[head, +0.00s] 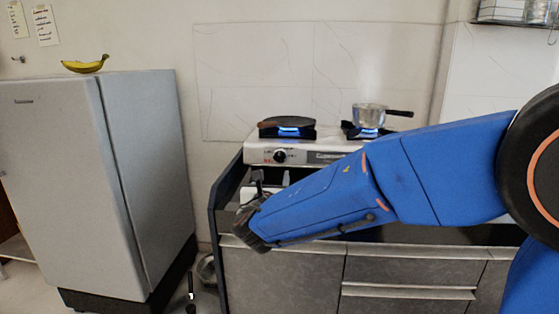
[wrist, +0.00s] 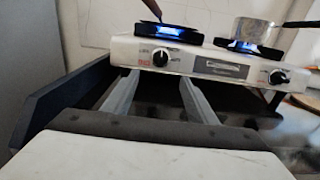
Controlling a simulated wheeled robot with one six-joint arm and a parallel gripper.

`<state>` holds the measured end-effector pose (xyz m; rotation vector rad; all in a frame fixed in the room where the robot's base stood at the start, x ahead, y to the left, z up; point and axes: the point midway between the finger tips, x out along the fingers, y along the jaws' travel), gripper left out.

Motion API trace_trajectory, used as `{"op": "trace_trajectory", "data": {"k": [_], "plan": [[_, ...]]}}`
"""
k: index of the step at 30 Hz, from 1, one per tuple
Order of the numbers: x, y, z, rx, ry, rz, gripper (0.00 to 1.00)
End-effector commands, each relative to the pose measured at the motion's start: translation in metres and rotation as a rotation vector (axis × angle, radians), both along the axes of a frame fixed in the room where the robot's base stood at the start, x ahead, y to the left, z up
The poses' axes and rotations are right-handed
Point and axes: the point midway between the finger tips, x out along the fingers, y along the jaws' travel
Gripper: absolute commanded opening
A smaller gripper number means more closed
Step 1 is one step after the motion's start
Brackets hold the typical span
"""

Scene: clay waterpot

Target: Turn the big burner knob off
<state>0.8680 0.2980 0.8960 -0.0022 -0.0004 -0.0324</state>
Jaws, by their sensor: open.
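A white two-burner stove (head: 328,152) stands on the counter. Its left knob (head: 280,156) is round and black, below the left burner; it also shows in the wrist view (wrist: 160,57). A smaller-looking right knob (wrist: 277,77) sits below the right burner and is hidden by my arm in the head view. Blue flames burn under the dark pan (head: 287,122) and under the metal pot (head: 369,116). My gripper (wrist: 154,88) is open and empty, in front of and below the left knob, apart from it. The fingers point at the stove front, either side of the left knob in the picture.
A dark raised panel (wrist: 60,97) edges the counter on the left. A grey fridge (head: 140,160) with a banana (head: 85,64) on top stands further left. The pan and pot handles stick out above the stove. Grey cabinets (head: 285,280) are below the counter.

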Motion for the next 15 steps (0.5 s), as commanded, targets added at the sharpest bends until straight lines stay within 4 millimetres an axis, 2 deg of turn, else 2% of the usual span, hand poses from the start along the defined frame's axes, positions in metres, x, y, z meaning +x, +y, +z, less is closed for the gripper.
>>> {"op": "trace_trajectory", "data": {"k": [15], "plan": [[0.093, -0.005, 0.0, 0.002, 0.001, -0.004, 0.52]]}}
